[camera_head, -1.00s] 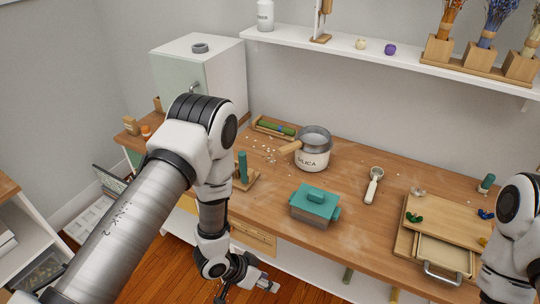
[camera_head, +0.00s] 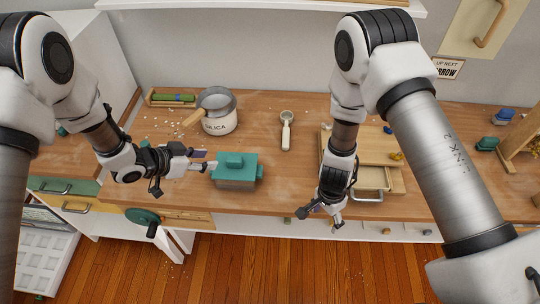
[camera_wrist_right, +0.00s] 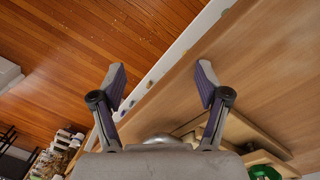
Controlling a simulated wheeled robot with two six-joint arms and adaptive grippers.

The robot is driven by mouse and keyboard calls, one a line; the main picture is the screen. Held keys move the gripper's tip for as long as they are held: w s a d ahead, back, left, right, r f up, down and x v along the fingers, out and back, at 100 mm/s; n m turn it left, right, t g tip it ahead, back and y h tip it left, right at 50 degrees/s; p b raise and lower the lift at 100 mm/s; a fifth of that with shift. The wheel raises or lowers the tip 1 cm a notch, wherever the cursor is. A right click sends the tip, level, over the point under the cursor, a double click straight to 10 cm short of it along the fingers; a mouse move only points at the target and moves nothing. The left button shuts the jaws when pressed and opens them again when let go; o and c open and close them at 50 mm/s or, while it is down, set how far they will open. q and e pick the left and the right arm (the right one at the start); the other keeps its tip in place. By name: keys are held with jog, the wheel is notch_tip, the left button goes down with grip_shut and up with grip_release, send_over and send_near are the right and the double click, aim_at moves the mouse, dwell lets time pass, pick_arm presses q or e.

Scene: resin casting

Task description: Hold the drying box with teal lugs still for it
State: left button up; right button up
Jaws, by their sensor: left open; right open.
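The drying box (camera_head: 236,174) stands upright on the workbench near its front edge, with a teal lid, a teal handle on top and a greyish body. Its right teal lug (camera_head: 260,172) shows; the left lug is hidden at the gripper. My left gripper (camera_head: 208,162) is open at the box's left side, fingertips at or very near it; I cannot tell whether they touch. My right gripper (camera_head: 322,216) is open and empty by the bench's front edge, right of the box. The right wrist view also shows its spread fingers (camera_wrist_right: 160,82).
A pot marked silica (camera_head: 218,124) stands behind the box, with white beads scattered to its left. A white-handled scoop (camera_head: 286,134) lies behind right. Wooden boards and a tray (camera_head: 372,178) lie right. Bare bench (camera_head: 290,180) separates box and boards.

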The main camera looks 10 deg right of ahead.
jog(key=w+a+r+m+t+y, duration=0.1)
jog(key=w+a+r+m+y, duration=0.1)
jog(key=w+a+r, duration=0.3)
jog(key=w+a+r+m+y, duration=0.1)
jog(key=w+a+m, duration=0.2)
jog(key=w, duration=0.3)
jog(key=w+a+r+m+t+y, duration=0.1)
jog(key=w+a+r+m+y, duration=0.15)
jog(key=w, duration=0.35)
jog(key=shift+h, duration=0.45)
jog(key=x, duration=0.5)
jog(key=a+x, duration=0.1)
jog(key=x, duration=0.2)
jog(key=shift+w+a+r, duration=0.1)
jog(key=shift+a+r, duration=0.05)
grip_shut()
